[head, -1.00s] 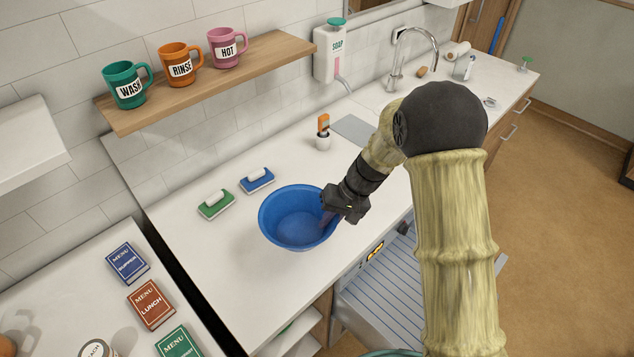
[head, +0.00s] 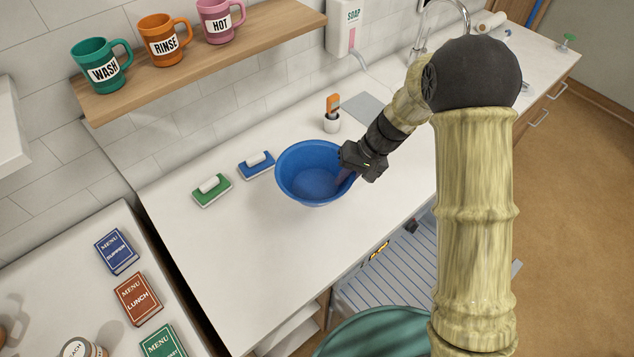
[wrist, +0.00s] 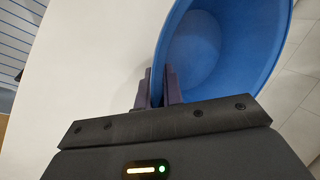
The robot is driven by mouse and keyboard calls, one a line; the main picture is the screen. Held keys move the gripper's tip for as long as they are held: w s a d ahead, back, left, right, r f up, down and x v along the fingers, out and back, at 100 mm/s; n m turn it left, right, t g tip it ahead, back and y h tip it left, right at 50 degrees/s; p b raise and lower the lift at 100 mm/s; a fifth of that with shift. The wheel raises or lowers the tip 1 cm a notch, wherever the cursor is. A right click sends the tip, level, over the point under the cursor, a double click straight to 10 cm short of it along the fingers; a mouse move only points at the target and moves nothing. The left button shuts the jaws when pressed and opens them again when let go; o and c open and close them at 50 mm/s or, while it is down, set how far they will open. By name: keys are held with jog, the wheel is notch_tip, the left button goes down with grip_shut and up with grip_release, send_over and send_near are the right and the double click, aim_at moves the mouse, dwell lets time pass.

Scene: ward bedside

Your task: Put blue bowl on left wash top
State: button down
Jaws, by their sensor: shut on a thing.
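The blue bowl (head: 312,183) is upright over the white wash top (head: 240,255), right of the two brushes. My gripper (head: 352,168) is shut on the bowl's right rim. In the wrist view my gripper's fingers (wrist: 160,88) pinch the wall of the blue bowl (wrist: 205,50). I cannot tell for sure whether the bowl's base touches the top or hangs just above it.
A green brush (head: 212,190) and a blue brush (head: 257,164) lie left of the bowl. A white cup with an orange-handled tool (head: 332,122) stands behind it. A shelf (head: 200,70) with mugs hangs above. The front left of the top is clear.

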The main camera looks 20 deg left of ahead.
jog(key=shift+s, duration=0.1)
jog(key=shift+f, duration=0.2)
notch_tip(320, 180, down, 5)
jog(key=shift+p, duration=0.75)
jog(key=shift+a+f, duration=0.2)
jog(key=shift+s, duration=0.1)
jog(key=shift+d, duration=0.15)
jog(key=shift+f, duration=0.15)
notch_tip(320, 180, down, 3)
jog(key=shift+r+p, duration=0.1)
jog(key=shift+p, duration=0.45)
jog(key=shift+f, duration=0.55)
